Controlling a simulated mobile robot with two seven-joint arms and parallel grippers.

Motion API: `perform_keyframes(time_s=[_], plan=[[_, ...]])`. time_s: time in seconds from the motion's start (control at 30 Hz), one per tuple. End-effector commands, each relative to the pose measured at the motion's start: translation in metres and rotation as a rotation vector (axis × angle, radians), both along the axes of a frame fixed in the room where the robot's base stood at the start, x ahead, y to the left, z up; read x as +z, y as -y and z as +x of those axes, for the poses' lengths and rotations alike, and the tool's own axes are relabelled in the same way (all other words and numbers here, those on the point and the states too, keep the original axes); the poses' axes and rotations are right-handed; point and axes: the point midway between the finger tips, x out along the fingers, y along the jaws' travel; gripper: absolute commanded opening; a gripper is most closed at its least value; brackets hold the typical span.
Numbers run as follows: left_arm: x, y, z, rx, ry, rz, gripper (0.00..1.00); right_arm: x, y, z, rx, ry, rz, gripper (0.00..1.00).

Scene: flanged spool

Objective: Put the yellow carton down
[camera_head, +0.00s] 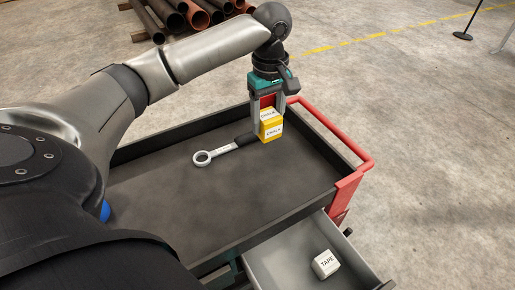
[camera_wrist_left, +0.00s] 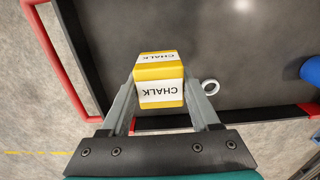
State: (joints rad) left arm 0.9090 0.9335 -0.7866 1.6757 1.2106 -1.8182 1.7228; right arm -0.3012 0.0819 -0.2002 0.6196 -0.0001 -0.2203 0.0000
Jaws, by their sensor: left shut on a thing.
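The yellow carton (camera_head: 270,132) has white labels reading CHALK. My left gripper (camera_head: 268,119) is shut on it, with one finger on each side, over the far right part of the cart's dark top tray (camera_head: 215,215). The left wrist view shows the carton (camera_wrist_left: 160,72) between the two fingers, with the tray (camera_wrist_left: 245,45) behind it. I cannot tell whether the carton's underside touches the tray. My right gripper is not in view.
The tray's near part is bare. A red handle (camera_head: 340,137) runs along the right end. An open drawer (camera_head: 283,262) below holds a white TAPE box (camera_head: 326,264).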

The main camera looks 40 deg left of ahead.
Motion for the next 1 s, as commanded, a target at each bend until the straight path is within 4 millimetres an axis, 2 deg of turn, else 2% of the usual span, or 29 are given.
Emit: perform_keyframes(time_s=[0.03,0.2,0.4,0.67,0.9,1.0], plan=[[-0.017,-0.001,-0.001,0.002,-0.004,0.002,0.0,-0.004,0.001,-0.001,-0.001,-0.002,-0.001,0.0],[-0.063,-0.001,-0.001,0.002,-0.002,0.002,0.0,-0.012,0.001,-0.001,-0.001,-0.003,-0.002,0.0],[-0.104,-0.001,0.0,0.001,0.001,0.002,0.0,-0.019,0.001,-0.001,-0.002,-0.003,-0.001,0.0],[-0.123,0.0,0.0,0.001,0.001,0.001,0.0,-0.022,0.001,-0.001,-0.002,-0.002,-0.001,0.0],[-0.158,0.0,0.0,0.001,0.001,0.002,0.0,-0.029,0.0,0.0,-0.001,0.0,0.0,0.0],[-0.159,0.0,0.0,0.0,0.003,0.002,0.0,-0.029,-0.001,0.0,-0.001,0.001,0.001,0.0]])
